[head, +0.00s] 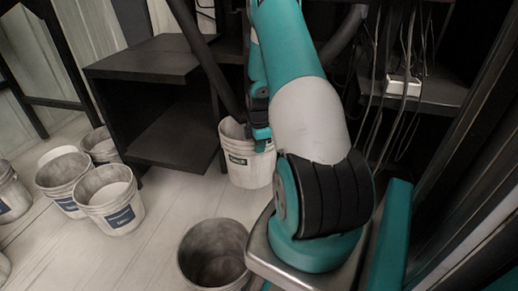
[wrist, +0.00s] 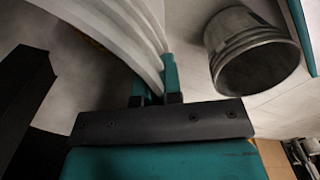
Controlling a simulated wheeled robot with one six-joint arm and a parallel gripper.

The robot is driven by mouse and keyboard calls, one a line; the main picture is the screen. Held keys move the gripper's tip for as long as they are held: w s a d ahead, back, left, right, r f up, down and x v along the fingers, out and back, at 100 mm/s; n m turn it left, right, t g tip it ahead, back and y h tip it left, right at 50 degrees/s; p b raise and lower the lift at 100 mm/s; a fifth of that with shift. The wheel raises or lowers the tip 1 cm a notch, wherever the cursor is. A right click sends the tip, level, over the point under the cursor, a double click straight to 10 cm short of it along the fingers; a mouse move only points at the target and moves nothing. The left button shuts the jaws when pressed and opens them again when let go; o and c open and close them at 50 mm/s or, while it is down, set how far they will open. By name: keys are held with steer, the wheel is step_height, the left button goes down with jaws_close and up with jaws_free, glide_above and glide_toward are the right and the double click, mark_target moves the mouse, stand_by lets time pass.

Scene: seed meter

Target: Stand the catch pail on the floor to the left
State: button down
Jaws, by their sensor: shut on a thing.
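A pale pail with a green label (head: 248,168), which I take for the catch pail, is in the middle of the head view, upright. My gripper (head: 260,138) is shut on its near rim. In the wrist view my gripper (wrist: 157,85) has a finger on each side of the pail's pale ribbed wall (wrist: 118,32). Whether the pail's base touches the floor I cannot tell. My arm hides part of its right side.
Several similar pails, one with a blue label (head: 112,200), stand at left. A grey pail (head: 213,255) stands in front; a grey pail also shows in the wrist view (wrist: 255,52). A dark shelf (head: 150,100) and slanting tube (head: 212,70) are close. Some floor (head: 160,215) is clear.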

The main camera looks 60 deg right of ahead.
mark_target(259, 178)
steer(key=shift+d+f+b, duration=0.1)
steer(key=shift+f+b, duration=2.8)
steer(key=shift+f, duration=3.05)
steer(key=s+a+p, duration=0.6)
steer(key=s+a, duration=0.8)
steer(key=s, duration=0.2)
steer(key=shift+s+a, duration=0.2)
steer(key=shift+s, duration=0.15)
steer(key=shift+p, duration=0.3)
